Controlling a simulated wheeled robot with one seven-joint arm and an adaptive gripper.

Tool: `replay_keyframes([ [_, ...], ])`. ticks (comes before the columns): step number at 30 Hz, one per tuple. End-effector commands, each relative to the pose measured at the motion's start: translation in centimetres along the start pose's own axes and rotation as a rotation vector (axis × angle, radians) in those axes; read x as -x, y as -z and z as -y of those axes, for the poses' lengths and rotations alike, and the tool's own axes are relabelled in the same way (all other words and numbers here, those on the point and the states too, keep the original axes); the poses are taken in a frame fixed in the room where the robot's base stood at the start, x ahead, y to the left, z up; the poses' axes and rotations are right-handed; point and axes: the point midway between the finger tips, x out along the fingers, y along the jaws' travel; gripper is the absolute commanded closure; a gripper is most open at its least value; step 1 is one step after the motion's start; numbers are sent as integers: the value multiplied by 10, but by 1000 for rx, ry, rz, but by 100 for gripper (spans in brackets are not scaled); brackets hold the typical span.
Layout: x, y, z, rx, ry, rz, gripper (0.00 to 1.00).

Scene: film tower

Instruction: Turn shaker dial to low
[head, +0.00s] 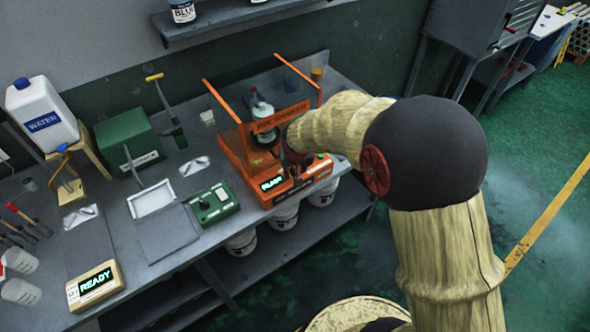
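The orange shaker (235,150) stands at the right part of the bench, with clear side panels and a small lit display (271,183) on its front whose text is too small to read surely. A bottle (262,118) with a dark label stands inside it. My gripper (296,180) is at the front panel of the shaker, right of the display. The arm and gripper cover much of the panel, and I cannot make out the dial or its setting. The fingers are small and dark, so their opening and any contact are unclear.
A green control box (212,204) sits left of the shaker. A cream device (95,285) showing READY is at the front left. A white WATER jug (42,115) and a green box (130,140) stand at the back. White buckets (284,215) are under the bench.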

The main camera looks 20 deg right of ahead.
Motion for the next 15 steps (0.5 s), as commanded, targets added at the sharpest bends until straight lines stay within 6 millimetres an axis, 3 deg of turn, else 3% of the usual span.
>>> replay_keyframes([
  [3, 0, 0, 0, 0, 0, 0, 76],
  [15, 0, 0, 0, 0, 0, 0, 98],
])
